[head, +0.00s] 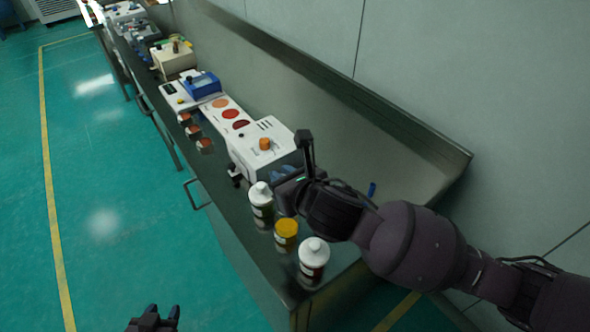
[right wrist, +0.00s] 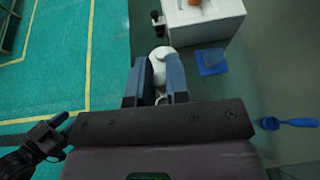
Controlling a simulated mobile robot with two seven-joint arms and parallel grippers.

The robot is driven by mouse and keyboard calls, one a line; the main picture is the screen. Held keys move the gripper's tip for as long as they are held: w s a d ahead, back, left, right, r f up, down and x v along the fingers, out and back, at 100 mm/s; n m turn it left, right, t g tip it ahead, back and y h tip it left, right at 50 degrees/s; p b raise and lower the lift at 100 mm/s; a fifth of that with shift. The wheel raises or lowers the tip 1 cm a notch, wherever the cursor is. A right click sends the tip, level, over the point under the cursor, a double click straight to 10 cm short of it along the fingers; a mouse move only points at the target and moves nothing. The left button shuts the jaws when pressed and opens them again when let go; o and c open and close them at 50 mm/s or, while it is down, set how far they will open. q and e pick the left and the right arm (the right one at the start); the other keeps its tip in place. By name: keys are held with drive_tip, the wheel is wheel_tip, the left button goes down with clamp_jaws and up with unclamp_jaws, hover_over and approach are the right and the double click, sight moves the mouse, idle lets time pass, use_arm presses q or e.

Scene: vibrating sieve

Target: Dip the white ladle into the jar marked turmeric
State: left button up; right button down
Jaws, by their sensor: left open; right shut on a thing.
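Three jars stand in a row near the table's end: a white-topped jar (head: 261,204), a yellow-topped jar (head: 286,236) and another white-topped jar (head: 313,262). Their labels are too small to read, so I cannot tell which says turmeric. My right gripper (head: 281,203) is beside the first white-topped jar, above and behind the yellow-topped one. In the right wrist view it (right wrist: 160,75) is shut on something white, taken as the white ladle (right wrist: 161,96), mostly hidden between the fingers. My left gripper (head: 153,318) is open and empty over the floor.
A white machine (head: 262,148) with an orange knob stands left of the jars, with a blue object (right wrist: 211,60) near it. A blue ladle (right wrist: 290,123) lies on the bench. The wall edge (head: 400,128) runs behind. Bare bench lies right of the machine.

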drive_tip(key=shift+d+f+b, duration=0.1)
drive_tip(key=shift+f+b, duration=0.4)
drive_tip(key=shift+f, duration=3.15)
drive_tip(key=shift+r+p, duration=0.55)
drive_tip(key=shift+r, duration=3.25)
drive_tip(key=shift+d, duration=0.1)
